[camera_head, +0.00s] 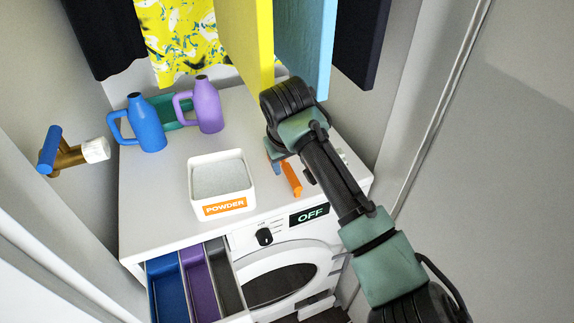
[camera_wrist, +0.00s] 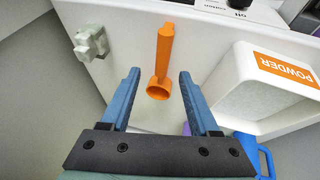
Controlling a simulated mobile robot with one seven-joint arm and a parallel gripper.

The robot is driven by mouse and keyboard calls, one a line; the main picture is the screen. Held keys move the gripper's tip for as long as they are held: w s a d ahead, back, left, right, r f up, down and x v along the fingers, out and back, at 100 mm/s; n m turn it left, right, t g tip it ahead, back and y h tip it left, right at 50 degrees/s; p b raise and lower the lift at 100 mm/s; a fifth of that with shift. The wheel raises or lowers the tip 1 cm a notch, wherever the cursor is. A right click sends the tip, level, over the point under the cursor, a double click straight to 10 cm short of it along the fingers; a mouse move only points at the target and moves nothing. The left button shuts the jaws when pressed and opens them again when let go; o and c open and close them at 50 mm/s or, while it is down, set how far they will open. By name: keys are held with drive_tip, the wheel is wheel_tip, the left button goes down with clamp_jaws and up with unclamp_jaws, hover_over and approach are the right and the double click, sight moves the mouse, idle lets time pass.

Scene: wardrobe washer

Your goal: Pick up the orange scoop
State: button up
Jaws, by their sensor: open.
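The orange scoop (camera_wrist: 163,62) lies on top of the white washer, and its round bowl end shows between my fingers in the wrist view. In the head view only part of the scoop (camera_head: 291,178) shows beside my gripper; the rest is hidden behind the arm. My gripper (camera_wrist: 157,92) is open, with its two blue fingers on either side of the scoop's bowl. The fingers do not appear to touch the scoop. In the head view my gripper (camera_head: 274,152) is over the right part of the washer top, mostly hidden by my own wrist.
A white powder box (camera_head: 221,200) stands left of the scoop. A blue jug (camera_head: 147,124) and a purple jug (camera_head: 206,105) stand farther back. The drawer (camera_head: 196,274) with coloured compartments is pulled out in front. Clothes (camera_head: 254,40) hang behind my arm.

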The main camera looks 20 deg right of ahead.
sight(290, 172)
drive_tip(key=shift+x, duration=2.65)
drive_tip(key=shift+s+a+f, duration=0.15)
drive_tip(key=shift+a, duration=0.05)
clamp_jaws()
